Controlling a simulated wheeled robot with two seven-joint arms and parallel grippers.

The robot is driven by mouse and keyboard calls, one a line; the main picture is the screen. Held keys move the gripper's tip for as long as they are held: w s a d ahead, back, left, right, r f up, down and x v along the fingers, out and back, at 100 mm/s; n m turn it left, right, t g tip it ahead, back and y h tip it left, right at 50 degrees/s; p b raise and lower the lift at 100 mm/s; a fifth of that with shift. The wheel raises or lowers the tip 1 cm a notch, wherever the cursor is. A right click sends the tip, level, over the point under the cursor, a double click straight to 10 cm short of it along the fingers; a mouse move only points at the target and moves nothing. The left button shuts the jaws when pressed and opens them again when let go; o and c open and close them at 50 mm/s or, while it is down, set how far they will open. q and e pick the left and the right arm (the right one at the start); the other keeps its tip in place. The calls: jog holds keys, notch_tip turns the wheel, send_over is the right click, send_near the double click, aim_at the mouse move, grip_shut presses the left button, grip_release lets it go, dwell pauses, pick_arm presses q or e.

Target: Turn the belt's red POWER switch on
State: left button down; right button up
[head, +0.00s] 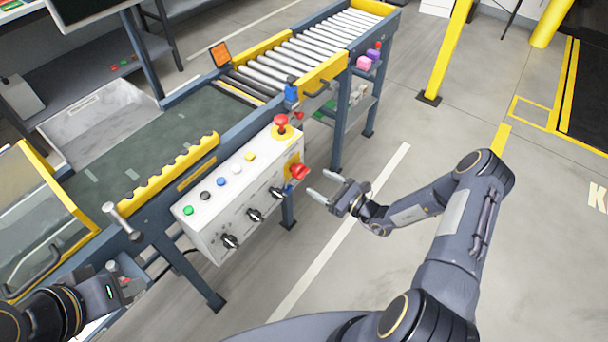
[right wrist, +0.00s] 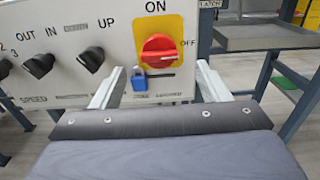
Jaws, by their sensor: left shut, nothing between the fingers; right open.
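The red POWER switch (head: 299,171) is on the right end of the white control box (head: 213,225). In the right wrist view the red switch (right wrist: 160,48) sits on a yellow plate, with ON above and OFF at its right. Its handle lies roughly level, in line with OFF. A blue padlock (right wrist: 139,82) hangs just below and left of the handle; whether it locks the switch I cannot tell. My right gripper (head: 323,185) is open and empty, its fingers pointing at the switch, apart from it. My left gripper (head: 128,287) is shut and empty at lower left.
A red mushroom button (head: 281,122) stands on the box top, beside several coloured buttons. Black knobs (right wrist: 90,57) line the front face left of the switch. The roller conveyor (head: 310,50) runs behind.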

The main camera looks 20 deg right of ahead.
aim_at(305, 174)
jog(key=x, duration=0.7)
jog(key=shift+w+a, duration=0.15)
jog(key=shift+a, duration=0.05)
jog(key=c, duration=1)
